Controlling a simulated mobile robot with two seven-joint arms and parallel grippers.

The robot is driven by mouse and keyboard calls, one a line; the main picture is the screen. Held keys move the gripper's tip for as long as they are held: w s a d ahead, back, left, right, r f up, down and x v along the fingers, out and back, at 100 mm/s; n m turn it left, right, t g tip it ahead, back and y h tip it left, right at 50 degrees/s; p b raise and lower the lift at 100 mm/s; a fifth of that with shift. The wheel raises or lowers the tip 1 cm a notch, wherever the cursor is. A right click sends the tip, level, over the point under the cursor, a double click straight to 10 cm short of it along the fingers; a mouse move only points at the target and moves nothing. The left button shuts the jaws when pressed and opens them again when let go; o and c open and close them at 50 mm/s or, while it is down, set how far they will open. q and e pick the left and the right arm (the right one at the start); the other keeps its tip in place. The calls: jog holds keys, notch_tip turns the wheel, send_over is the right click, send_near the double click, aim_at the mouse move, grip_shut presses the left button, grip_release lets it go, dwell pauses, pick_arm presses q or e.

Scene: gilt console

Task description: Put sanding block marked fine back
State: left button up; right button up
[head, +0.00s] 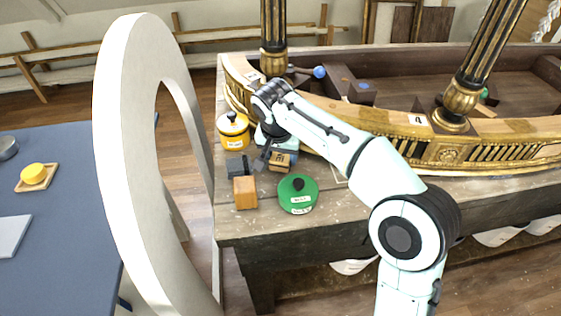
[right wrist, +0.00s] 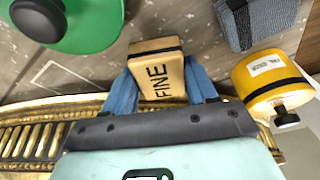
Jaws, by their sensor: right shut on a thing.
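The tan sanding block marked FINE (right wrist: 157,72) sits between the blue fingers of my right gripper (right wrist: 160,88) in the right wrist view, its lettering facing the camera. In the head view my right gripper (head: 268,157) reaches down over the weathered bench (head: 335,211), and the held block (head: 281,161) shows partly beside its fingers. I cannot tell whether the block touches the bench top. My left gripper is not in view.
A green lidded tin (head: 298,194), an orange-brown block (head: 245,193), a grey block (head: 235,166) and a yellow pot (head: 233,131) stand close around. The gilt console rail (head: 365,120) runs behind. A large white curved frame (head: 122,150) stands left, before a blue table (head: 70,200).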

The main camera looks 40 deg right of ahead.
notch_tip(320, 180, down, 2)
jog(key=shift+f, duration=0.15)
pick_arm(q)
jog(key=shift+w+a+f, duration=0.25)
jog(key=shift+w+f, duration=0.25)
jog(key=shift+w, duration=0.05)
pick_arm(e)
jog(key=o, duration=0.9)
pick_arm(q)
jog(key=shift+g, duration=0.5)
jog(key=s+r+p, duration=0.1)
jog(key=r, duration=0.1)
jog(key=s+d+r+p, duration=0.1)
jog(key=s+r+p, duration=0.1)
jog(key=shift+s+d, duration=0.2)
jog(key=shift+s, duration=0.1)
pick_arm(e)
jog(key=v, duration=1.2)
